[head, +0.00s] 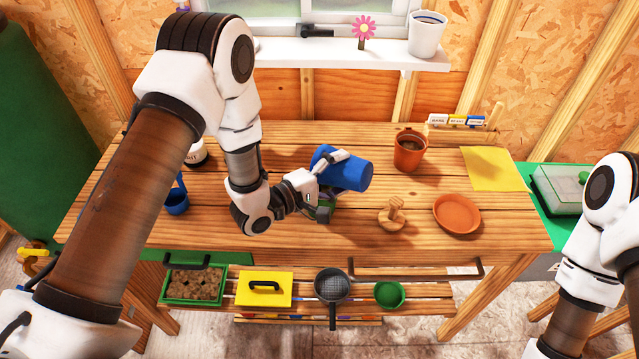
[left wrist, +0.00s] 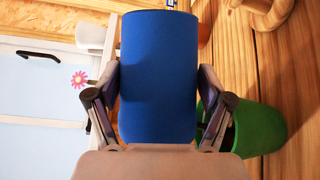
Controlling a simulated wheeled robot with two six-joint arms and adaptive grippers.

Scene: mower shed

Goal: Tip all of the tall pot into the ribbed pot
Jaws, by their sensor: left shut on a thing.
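The tall pot, a plain blue cylinder (head: 350,172), is in my left gripper (head: 325,174), off the table and tipped over to nearly level. It fills the middle of the left wrist view (left wrist: 158,75), with a finger on each side. Its mouth and contents are hidden. A green pot (head: 322,213) stands on the table just below it, mostly covered by the gripper; it also shows at the right of the left wrist view (left wrist: 258,130). I cannot make out ribs on it or what is inside. My right gripper is out of view.
A terracotta pot (head: 409,150) with dark filling stands behind right. A wooden tool (head: 391,215) and terracotta saucer (head: 457,213) lie right of the green pot. A blue container (head: 177,201) stands left. The table's front right is clear.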

